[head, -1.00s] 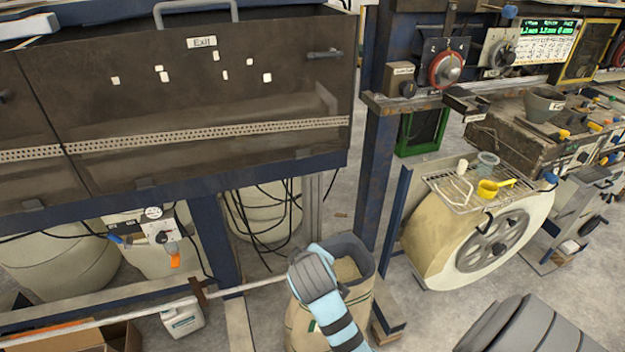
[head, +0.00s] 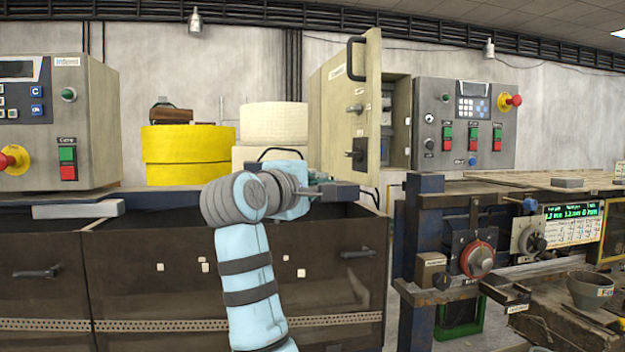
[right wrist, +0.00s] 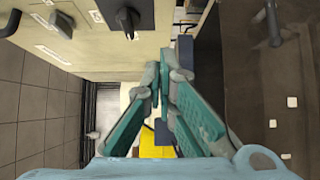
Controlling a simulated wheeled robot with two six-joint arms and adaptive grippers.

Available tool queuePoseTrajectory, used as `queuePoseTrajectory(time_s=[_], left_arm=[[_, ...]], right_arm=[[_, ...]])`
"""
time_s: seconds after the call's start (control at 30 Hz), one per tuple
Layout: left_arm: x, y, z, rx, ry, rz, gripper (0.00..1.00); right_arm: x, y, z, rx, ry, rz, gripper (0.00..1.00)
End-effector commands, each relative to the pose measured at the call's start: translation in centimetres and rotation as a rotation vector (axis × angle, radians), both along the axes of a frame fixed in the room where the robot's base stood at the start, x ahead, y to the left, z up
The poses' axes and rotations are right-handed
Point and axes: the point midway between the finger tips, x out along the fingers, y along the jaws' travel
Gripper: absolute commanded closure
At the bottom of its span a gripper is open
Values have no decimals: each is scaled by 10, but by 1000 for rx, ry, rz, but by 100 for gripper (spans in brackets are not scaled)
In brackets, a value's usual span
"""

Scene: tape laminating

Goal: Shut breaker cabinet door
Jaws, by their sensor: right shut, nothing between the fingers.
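The breaker cabinet is beige and stands on the back counter in the head view, with its door (head: 341,113) swung open toward me. The door's outer face carries black handles. Part of the cabinet's inside (head: 398,125) shows to the right of the door's edge. My right gripper (head: 345,190) is shut and empty, just below the door's lower edge in the head view. In the right wrist view the door (right wrist: 105,42) lies at the upper left, by the fingertips (right wrist: 165,62); contact cannot be told. My left gripper is not in view.
A grey control box (head: 464,122) with a red stop button stands right of the cabinet. Yellow rolls (head: 187,155) and white rolls (head: 272,125) stand to its left.

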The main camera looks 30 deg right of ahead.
Motion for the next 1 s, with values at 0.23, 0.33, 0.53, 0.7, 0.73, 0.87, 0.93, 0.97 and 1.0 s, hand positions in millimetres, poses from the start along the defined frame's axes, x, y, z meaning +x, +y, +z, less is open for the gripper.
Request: queuePoseTrajectory(time_s=[0.23, 0.33, 0.53, 0.7, 0.73, 0.87, 0.93, 0.97, 1.0], left_arm=[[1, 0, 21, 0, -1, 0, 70], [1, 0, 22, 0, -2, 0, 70], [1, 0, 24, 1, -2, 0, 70], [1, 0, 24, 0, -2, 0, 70], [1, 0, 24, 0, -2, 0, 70], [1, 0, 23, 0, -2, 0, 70], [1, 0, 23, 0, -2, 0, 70], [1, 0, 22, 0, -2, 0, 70], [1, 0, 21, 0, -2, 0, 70]], right_arm=[[23, -47, 3, 2, -1, -3, 100], [17, -63, 2, 2, -3, -2, 100], [14, -78, 1, 2, -1, 1, 100], [14, -78, 0, 2, -1, 2, 100], [14, -78, 0, 2, -1, 2, 100], [14, -79, 0, 2, -1, 2, 100], [13, -80, 0, 3, -2, 4, 100], [13, -81, -1, 4, -2, 6, 100], [12, -83, -1, 5, -3, 10, 100]])
